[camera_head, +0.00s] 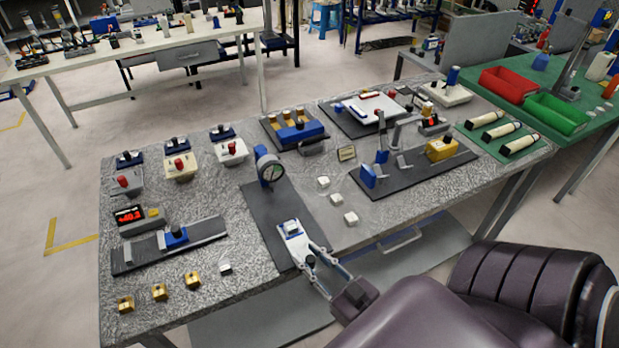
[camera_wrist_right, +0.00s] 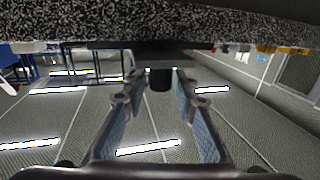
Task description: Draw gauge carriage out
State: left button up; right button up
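A round dial gauge (camera_head: 270,170) stands at the far end of a dark base plate (camera_head: 265,213) on the speckled bench. A white and blue carriage (camera_head: 292,229) sits at the near end of this plate. My right gripper (camera_head: 308,255) reaches to its near side from the lower right. In the right wrist view, which looks upside down, a short black knob (camera_wrist_right: 160,80) lies between the two fingers (camera_wrist_right: 152,100). The fingers stand apart, with a gap on each side of the knob. My left gripper is not in view.
Left of the plate are a rail with a blue slider (camera_head: 175,238), a red-lit display (camera_head: 130,214) and several brass blocks (camera_head: 159,292). Small white blocks (camera_head: 336,199) lie to the right, before another dark fixture plate (camera_head: 410,180). The bench's front edge is close to the gripper.

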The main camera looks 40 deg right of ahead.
jog(key=shift+o, duration=0.7)
jog(key=shift+s, duration=0.3)
jog(key=s, duration=1.1)
jog(key=shift+s+d, duration=0.15)
jog(key=shift+s, duration=0.05)
